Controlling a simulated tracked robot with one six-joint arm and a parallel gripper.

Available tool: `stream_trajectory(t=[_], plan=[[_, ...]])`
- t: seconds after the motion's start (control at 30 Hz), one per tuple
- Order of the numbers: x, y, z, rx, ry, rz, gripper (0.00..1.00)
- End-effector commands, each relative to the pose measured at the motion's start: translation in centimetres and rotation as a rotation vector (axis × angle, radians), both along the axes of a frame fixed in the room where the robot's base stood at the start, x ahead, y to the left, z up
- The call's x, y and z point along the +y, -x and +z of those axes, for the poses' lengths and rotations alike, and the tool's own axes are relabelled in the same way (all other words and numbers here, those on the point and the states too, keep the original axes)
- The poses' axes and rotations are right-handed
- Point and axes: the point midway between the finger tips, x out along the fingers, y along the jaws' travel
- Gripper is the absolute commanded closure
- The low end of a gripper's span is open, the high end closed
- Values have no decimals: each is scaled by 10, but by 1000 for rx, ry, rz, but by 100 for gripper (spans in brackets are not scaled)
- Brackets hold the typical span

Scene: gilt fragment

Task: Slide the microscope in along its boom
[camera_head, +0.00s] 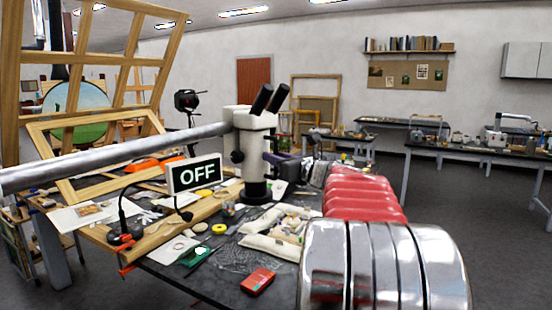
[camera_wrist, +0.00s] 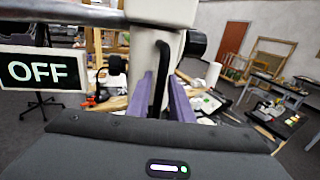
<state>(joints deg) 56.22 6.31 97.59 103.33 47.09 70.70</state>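The white microscope (camera_head: 254,150) with black eyepieces hangs on the long grey boom (camera_head: 110,158) above the cluttered workbench. Its white body (camera_wrist: 160,12) fills the top middle of the wrist view. A black upright handle (camera_wrist: 158,78) stands out from its side. My gripper (camera_head: 284,162) reaches it from the right. In the wrist view, the purple fingers of my gripper (camera_wrist: 162,92) stand close on either side of the handle and look shut on it; the exact contact is partly hidden. A sign reading OFF (camera_head: 194,174) stands left of the microscope, and also shows in the wrist view (camera_wrist: 42,70).
The workbench holds papers, a red box (camera_head: 257,281), a yellow disc (camera_head: 219,228), white padded bags (camera_head: 270,245) and small tools. A wooden frame (camera_head: 100,150) stands at its left. Other tables (camera_head: 480,152) are at the back right. The grey floor at right is clear.

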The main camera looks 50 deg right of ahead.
Motion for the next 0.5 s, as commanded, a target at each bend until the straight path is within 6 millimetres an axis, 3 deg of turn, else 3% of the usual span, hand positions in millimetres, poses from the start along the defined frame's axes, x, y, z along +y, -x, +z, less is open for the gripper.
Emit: stream_trajectory(t=[0.27,0.5], plan=[[0,0,0,0,0,0,100],[0,0,0,0,0,0,100]])
